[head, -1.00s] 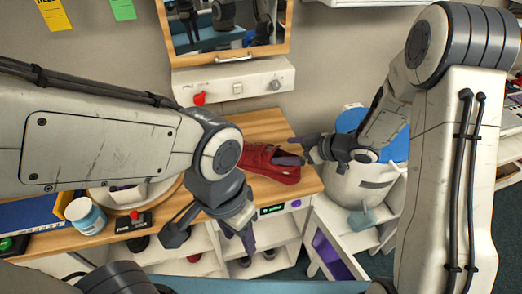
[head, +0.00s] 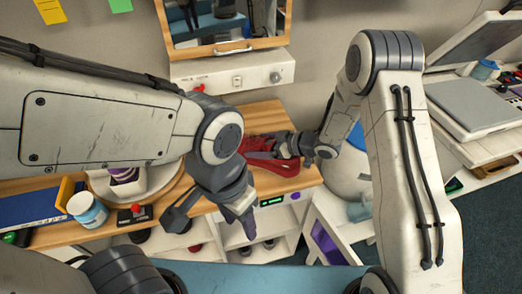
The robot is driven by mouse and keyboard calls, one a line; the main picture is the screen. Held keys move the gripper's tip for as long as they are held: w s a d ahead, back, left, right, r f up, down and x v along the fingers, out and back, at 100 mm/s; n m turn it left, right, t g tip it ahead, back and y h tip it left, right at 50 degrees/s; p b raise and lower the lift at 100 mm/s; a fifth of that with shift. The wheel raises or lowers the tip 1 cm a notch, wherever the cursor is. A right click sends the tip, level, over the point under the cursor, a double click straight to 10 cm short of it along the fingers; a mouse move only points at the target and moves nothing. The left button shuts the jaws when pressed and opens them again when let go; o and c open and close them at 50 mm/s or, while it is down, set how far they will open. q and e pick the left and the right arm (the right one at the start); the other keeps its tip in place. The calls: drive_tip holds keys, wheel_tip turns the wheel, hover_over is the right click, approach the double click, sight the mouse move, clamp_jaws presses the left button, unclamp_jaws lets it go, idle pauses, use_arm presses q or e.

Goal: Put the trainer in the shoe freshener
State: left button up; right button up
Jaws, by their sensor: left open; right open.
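The red trainer (head: 284,168) lies on the wooden top, right of centre. My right gripper (head: 276,148) is open at the trainer's upper side, and its fingers overlap the shoe and hide part of it. I cannot tell whether they touch it. My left gripper (head: 210,222) is open and empty, in front of the wooden top's front edge and left of the trainer. No label marks the shoe freshener; a white unit with a purple interior (head: 326,243) stands at the lower right, and I cannot tell whether this is it.
A white panel with a knob (head: 240,78) and a wood-framed mirror (head: 222,28) are behind. Shelves with shoes (head: 235,236) lie below.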

drive_tip(key=shift+a+f, duration=0.1)
drive_tip(key=shift+a, duration=0.05)
drive_tip(key=shift+w, duration=0.1)
drive_tip(key=c, duration=1.5)
drive_tip(key=shift+c, duration=0.2)
